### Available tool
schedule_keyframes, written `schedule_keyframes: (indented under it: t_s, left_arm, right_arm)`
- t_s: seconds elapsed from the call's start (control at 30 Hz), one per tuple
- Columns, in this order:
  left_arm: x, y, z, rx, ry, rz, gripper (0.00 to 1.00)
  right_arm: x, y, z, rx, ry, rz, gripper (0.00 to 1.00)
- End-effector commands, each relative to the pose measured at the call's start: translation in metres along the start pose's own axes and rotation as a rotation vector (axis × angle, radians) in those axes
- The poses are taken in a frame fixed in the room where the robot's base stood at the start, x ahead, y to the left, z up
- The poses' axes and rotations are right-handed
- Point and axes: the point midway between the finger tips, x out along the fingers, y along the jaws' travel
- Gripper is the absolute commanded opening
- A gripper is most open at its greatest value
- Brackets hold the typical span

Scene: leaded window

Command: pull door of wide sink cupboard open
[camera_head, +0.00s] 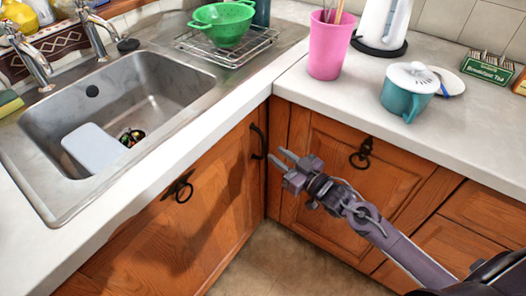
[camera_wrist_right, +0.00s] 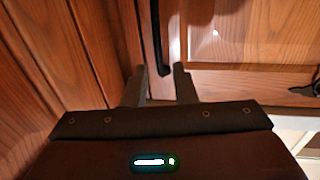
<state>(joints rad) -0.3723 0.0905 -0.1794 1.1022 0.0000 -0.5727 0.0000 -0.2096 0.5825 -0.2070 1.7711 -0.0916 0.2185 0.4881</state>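The wide sink cupboard's wooden door (camera_head: 222,205) is below the sink and looks closed. A black vertical bar handle (camera_head: 257,143) is near its right edge, by the inner corner. My right gripper (camera_head: 278,158) is open, with its fingers pointing left toward that handle. In the right wrist view, the gripper's two fingers (camera_wrist_right: 160,84) are spread, and the black bar handle (camera_wrist_right: 160,35) reaches down to the gap between the fingertips. I cannot tell whether they touch it. My left gripper is not in view.
The worktop (camera_head: 312,90) holds a pink cup (camera_head: 330,45) and a teal pot (camera_head: 406,96). The floor (camera_head: 285,265) below looks clear.

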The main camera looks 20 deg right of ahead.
Motion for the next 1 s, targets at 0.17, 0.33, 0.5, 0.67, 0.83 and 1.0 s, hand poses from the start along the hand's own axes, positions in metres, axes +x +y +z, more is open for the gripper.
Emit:
schedule_keyframes:
  t_s: [0.17,0.33,0.5,0.67,0.83,1.0]
  left_arm:
    - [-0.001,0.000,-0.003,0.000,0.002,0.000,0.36]
    - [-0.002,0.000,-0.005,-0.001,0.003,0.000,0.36]
    - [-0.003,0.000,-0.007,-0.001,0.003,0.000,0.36]
    - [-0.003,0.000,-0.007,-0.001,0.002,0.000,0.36]
    - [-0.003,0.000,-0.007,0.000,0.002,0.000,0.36]
    - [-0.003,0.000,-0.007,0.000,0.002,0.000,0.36]
  right_arm:
    - [0.027,0.001,-0.002,0.001,0.004,0.001,0.25]
    - [0.053,0.001,-0.001,0.000,0.002,0.003,0.25]
    - [0.068,0.001,0.000,-0.001,-0.001,0.003,0.25]
    - [0.072,0.001,0.000,-0.001,-0.002,0.003,0.25]
    - [0.072,0.001,0.000,-0.001,-0.002,0.003,0.25]
    - [0.071,0.001,0.000,-0.001,-0.002,0.003,0.03]
